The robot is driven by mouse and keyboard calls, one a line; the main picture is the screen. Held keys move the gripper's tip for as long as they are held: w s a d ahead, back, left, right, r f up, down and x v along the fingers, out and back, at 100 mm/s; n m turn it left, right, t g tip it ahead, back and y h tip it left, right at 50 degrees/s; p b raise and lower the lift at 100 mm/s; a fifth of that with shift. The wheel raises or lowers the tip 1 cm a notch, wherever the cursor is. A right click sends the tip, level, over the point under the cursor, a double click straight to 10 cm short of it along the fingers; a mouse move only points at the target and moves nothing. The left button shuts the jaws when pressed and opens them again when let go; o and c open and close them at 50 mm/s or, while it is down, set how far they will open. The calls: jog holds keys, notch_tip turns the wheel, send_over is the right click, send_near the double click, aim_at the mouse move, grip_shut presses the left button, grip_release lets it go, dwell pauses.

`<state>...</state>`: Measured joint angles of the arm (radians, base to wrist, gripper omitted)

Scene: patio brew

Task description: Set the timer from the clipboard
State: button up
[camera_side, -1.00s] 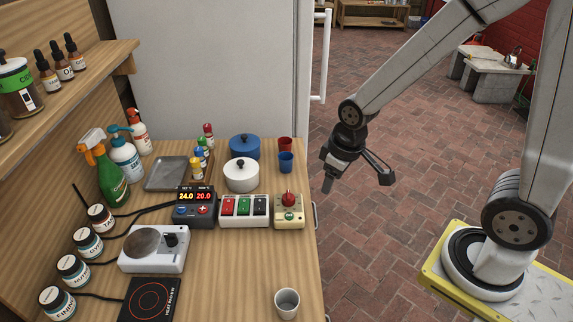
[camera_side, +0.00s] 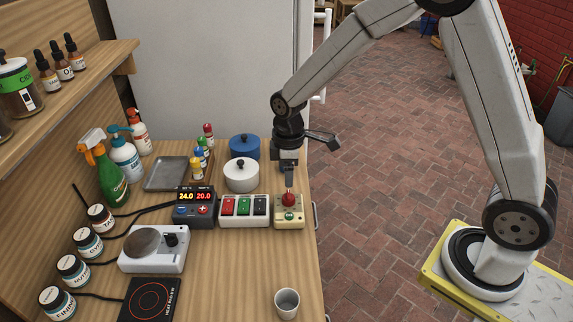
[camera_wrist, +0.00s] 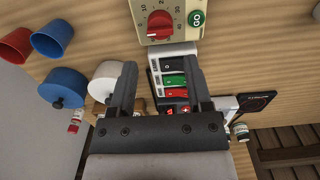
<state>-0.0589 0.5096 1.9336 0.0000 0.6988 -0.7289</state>
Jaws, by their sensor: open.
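The timer (camera_side: 289,214) is a beige box at the right edge of the wooden bench, with a red knob (camera_side: 289,199) and a green GO button (camera_side: 289,216). In the wrist view the timer (camera_wrist: 150,40) is at the top, its red knob (camera_wrist: 160,22) ringed by numbers, the white mark at the lower left. The GO button (camera_wrist: 196,19) is beside it. My gripper (camera_side: 289,180) points down just over the knob; contact cannot be told. In the wrist view my gripper (camera_wrist: 160,80) is open and empty. No clipboard shows.
A switch box (camera_side: 244,210) with red, green and black switches stands left of the timer, then a temperature controller (camera_side: 195,208). Behind are a white pot (camera_side: 241,176) and a blue pot (camera_side: 244,148). A metal cup (camera_side: 287,302) stands at the front.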

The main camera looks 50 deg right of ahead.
aim_at(288, 194)
jog(key=shift+f, duration=3.8)
grip_shut()
